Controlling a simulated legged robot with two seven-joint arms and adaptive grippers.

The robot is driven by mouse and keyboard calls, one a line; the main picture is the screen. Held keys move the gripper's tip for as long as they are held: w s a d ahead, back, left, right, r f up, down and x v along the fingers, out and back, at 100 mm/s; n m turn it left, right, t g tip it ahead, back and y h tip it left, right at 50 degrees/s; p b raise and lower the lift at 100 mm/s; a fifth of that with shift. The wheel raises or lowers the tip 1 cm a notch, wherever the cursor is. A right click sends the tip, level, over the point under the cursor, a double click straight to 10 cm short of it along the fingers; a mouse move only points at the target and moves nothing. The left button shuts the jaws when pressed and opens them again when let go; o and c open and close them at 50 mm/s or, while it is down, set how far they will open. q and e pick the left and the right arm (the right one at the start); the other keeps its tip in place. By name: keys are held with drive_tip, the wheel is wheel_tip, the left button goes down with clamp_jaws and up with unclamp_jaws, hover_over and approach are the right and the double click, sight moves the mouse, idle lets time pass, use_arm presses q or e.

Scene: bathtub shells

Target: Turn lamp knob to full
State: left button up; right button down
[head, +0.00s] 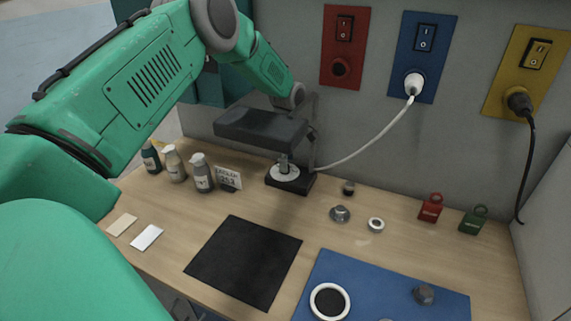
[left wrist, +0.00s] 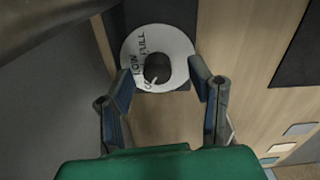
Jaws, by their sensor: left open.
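The desk lamp has a dark grey head (head: 262,129) over a black base (head: 306,184) with a white dial (head: 284,178). In the left wrist view the white dial (left wrist: 181,52) shows printed words that include LOW and FULL. The dark round lamp knob (left wrist: 158,67) sits at its centre. I cannot tell clearly which mark the knob points to. My left gripper (left wrist: 163,77) is open, with one finger on each side of the knob. In the head view the lamp head hides most of it. My right gripper is not in view.
Several bottles (head: 201,174) and a small sign (head: 228,179) stand left of the lamp. A black mat (head: 245,261) and blue mat (head: 376,285) lie in front. A white cord (head: 366,145) runs from the blue wall outlet (head: 423,45) towards the lamp. Small parts lie to the right.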

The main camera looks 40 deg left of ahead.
use_arm(q)
drive_tip(key=shift+w+d+f, duration=0.15)
drive_tip(key=shift+d+f, duration=0.05)
drive_tip(key=shift+f, duration=0.75)
drive_tip(key=shift+a+f, duration=0.15)
drive_tip(key=shift+f, duration=0.05)
drive_tip(key=shift+a+f, duration=0.2)
drive_tip(key=shift+a, duration=0.5)
drive_tip(key=shift+a+f, duration=0.1)
drive_tip(key=shift+a, duration=0.15)
drive_tip(key=shift+c, duration=0.8)
drive_tip(key=shift+a, duration=0.15)
drive_tip(key=c, duration=0.7)
drive_tip(key=shift+c, duration=1)
drive_tip(key=shift+d, duration=0.4)
clamp_jaws()
drive_tip(key=shift+w+d+r, duration=0.1)
drive_tip(key=shift+d+r, duration=0.15)
drive_tip(key=shift+d, duration=0.15)
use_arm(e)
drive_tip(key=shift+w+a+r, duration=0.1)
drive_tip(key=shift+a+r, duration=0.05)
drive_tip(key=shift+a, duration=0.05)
